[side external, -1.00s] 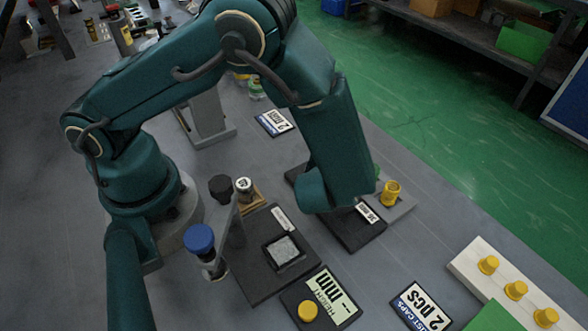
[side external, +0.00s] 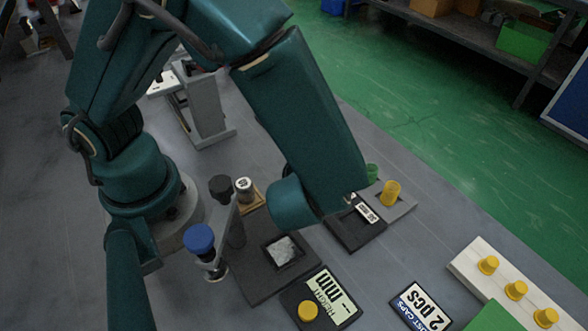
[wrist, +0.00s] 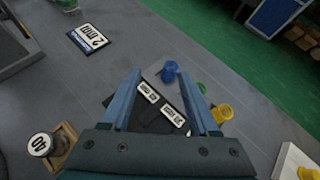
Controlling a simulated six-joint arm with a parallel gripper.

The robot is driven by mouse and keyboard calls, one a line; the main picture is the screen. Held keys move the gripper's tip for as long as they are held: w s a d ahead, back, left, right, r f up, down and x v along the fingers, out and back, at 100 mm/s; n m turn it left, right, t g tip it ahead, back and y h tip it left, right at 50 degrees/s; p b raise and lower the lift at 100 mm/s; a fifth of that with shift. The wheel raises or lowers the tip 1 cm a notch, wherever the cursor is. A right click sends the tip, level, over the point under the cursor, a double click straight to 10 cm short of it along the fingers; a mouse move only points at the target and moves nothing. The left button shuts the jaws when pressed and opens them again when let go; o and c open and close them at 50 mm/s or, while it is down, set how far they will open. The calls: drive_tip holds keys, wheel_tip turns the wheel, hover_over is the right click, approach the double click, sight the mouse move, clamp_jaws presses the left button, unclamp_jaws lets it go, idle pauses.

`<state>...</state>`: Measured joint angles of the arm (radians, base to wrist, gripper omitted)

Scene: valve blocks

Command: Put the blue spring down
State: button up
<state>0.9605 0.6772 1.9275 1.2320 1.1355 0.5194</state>
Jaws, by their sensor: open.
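The blue spring (wrist: 169,71) stands upright on the grey work area in the wrist view, in line with a green piece (wrist: 202,88) and a yellow piece (wrist: 222,113). My gripper (wrist: 160,72) is open, and nothing shows held between its fingers. The spring lies just beyond the fingertips, toward the right one; I cannot tell whether they touch. In the side view my arm hides the spring and the gripper's fingers.
A dark plate with white labels (wrist: 162,104) lies between and below the fingers. The yellow piece (side external: 390,193) stands on a grey plate (side external: 401,208).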

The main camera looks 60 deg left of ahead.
drive_tip(key=a+r+n+g, duration=0.1)
drive_tip(key=n, duration=0.1)
drive_tip(key=s+a+n+g, duration=0.1)
drive_tip(key=a+n, duration=0.1)
drive_tip(key=s+a+r+n, duration=0.1)
drive_tip(key=shift+s+a+r+n+g, duration=0.15)
drive_tip(key=shift+a+r+n+g, duration=0.15)
drive_tip(key=shift+n+g, duration=0.1)
drive_tip(key=s+a+r+n+g+h, duration=0.1)
drive_tip(key=s+r+n+h, duration=0.2)
drive_tip(key=n, duration=0.6)
drive_tip(key=s+r+n+h, duration=0.3)
drive_tip(key=s+n, duration=0.3)
drive_tip(key=n, duration=0.4)
drive_tip(key=shift+s+a+r+n+g, duration=0.2)
drive_tip(key=shift+a+r+n+g, duration=0.1)
drive_tip(key=shift+a+g, duration=0.1)
drive_tip(key=shift+o, duration=0.5)
drive_tip(key=shift+d+r+n+t+h, duration=0.4)
drive_tip(key=shift+r+n+t+h, duration=0.15)
drive_tip(key=shift+n, duration=0.55)
